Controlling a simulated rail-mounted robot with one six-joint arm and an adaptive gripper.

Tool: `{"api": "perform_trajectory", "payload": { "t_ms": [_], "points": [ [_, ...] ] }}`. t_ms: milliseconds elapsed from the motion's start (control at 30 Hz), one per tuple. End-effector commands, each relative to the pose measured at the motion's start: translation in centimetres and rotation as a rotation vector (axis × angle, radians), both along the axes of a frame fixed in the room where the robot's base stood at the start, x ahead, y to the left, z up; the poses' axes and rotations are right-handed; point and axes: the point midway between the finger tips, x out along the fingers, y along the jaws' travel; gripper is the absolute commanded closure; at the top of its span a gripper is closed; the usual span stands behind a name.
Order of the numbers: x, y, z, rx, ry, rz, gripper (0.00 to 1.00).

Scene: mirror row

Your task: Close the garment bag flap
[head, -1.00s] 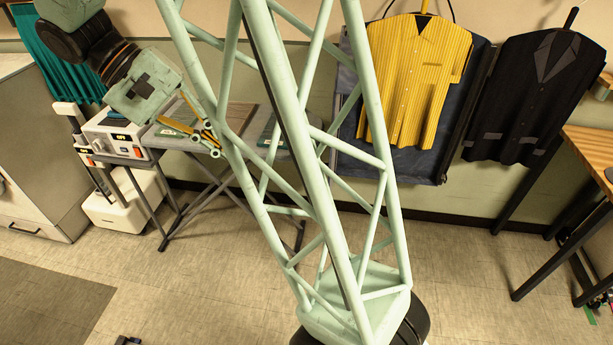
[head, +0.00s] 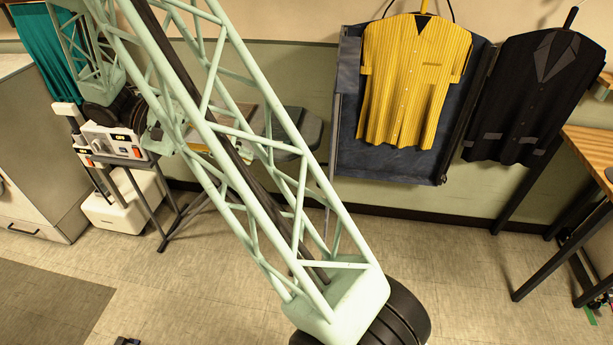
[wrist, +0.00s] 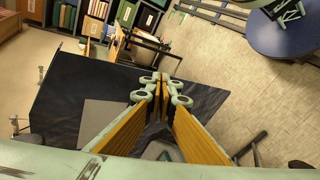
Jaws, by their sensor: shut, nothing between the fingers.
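The dark blue garment bag (head: 385,165) hangs on the wall at the right of the head view, its front open. A yellow striped shirt (head: 408,95) hangs in front of its dark inside. A dark panel along the bag's right side (head: 478,95), seen nearly edge-on, may be the flap. My gripper is far left of the bag in the head view, mostly hidden behind my lattice arm. In the wrist view my gripper (wrist: 161,88) is shut and empty, its fingertips together above a dark flat sheet or board (wrist: 200,99) that I cannot identify.
A black jacket (head: 535,95) hangs right of the bag. A wooden table (head: 590,145) stands at the far right. A white-and-orange device (head: 110,142) and a grey board (head: 300,128) are on the left.

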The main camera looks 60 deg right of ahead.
Motion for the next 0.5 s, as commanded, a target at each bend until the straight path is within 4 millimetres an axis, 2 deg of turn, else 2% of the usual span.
{"api": "perform_trajectory", "payload": {
  "t_ms": [500],
  "points": [
    [1.7, -4.0, -6.4, -0.183, 0.125, -0.02, 1.0]
  ]
}}
